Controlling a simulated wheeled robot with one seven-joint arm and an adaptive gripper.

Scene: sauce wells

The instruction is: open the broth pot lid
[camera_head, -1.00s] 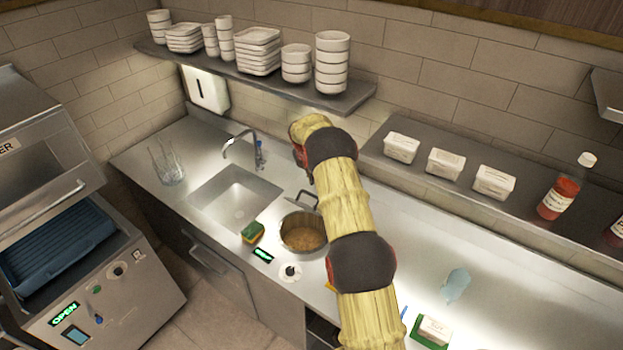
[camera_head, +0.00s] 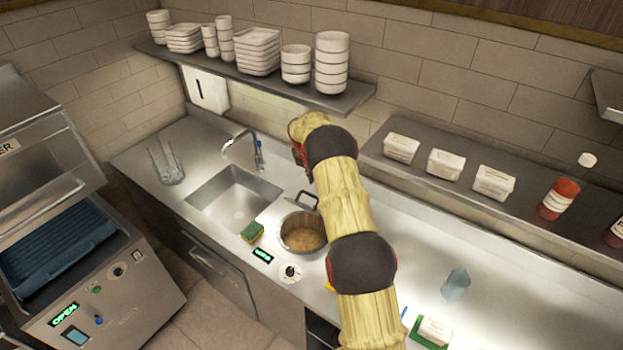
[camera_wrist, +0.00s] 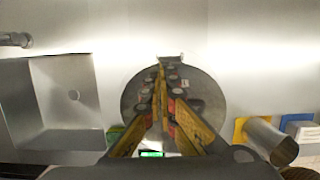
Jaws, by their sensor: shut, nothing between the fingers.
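The broth pot (camera_head: 303,247) is a round metal pot set at the counter's front, right of the sink. In the head view its mouth shows brown contents, with no lid seen lying across it. A dark bar handle (camera_head: 301,197) stands up at its back rim. In the wrist view a grey round disc (camera_wrist: 211,98) lies beneath my fingers, with a small tab at its top edge; I cannot tell whether it is the lid. My gripper (camera_wrist: 160,70) is shut and empty, its yellow fingers meeting over this disc. In the head view my arm hides most of the gripper.
The sink (camera_head: 236,196) and tap (camera_head: 258,150) are left of the pot. A green-yellow sponge (camera_head: 252,232), a lit green display (camera_head: 263,256) and a knob (camera_head: 290,273) are near its front. A wall shelf (camera_head: 345,98) hangs behind; a lower shelf (camera_head: 440,178) holds tubs and bottles.

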